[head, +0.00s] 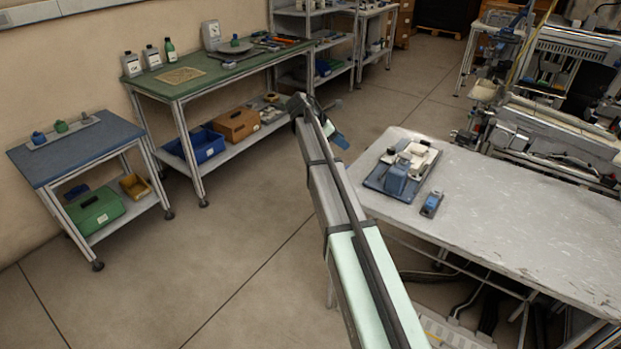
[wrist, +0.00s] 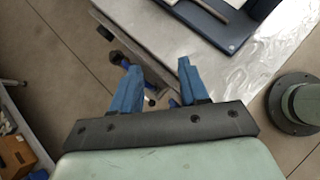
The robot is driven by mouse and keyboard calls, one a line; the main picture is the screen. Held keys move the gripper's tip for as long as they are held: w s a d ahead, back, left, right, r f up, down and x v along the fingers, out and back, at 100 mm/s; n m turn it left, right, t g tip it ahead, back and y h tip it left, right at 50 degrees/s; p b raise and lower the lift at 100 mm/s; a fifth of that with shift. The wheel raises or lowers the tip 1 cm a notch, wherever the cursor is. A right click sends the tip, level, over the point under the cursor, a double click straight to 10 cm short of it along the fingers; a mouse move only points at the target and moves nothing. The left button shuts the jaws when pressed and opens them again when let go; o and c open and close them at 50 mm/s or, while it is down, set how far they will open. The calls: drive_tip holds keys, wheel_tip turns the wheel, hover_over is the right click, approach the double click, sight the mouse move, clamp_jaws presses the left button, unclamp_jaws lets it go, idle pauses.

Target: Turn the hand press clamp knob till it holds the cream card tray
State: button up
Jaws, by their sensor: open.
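The hand press (head: 396,178) stands on a dark blue base plate on the pale table at the right in the head view. A cream piece (head: 420,156), which looks like the card tray, sits at its back; I cannot tell whether it is clamped. The clamp knob is too small to make out. My gripper (wrist: 158,72) is open and empty, its two blue fingers apart over the table's edge in the wrist view. A blue finger (head: 341,140) shows in the head view, left of the table and apart from the press. A corner of the base plate (wrist: 236,42) shows at the wrist view's top.
A small blue device (head: 431,204) lies on the pale table (head: 500,225) in front of the press. The table's right part is bare. A large machine (head: 550,140) stands behind it. A green-topped bench (head: 215,75) and a blue-topped stand (head: 80,150) are at the left, with open floor between.

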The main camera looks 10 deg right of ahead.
drive_tip(key=s+a+f+t+y, duration=0.1)
drive_tip(key=s+a+f, duration=0.4)
drive_tip(key=a+f, duration=0.5)
drive_tip(key=shift+a+f, duration=0.4)
drive_tip(key=shift+f, duration=0.25)
drive_tip(key=shift+o, duration=0.4)
drive_tip(key=shift+w, duration=0.1)
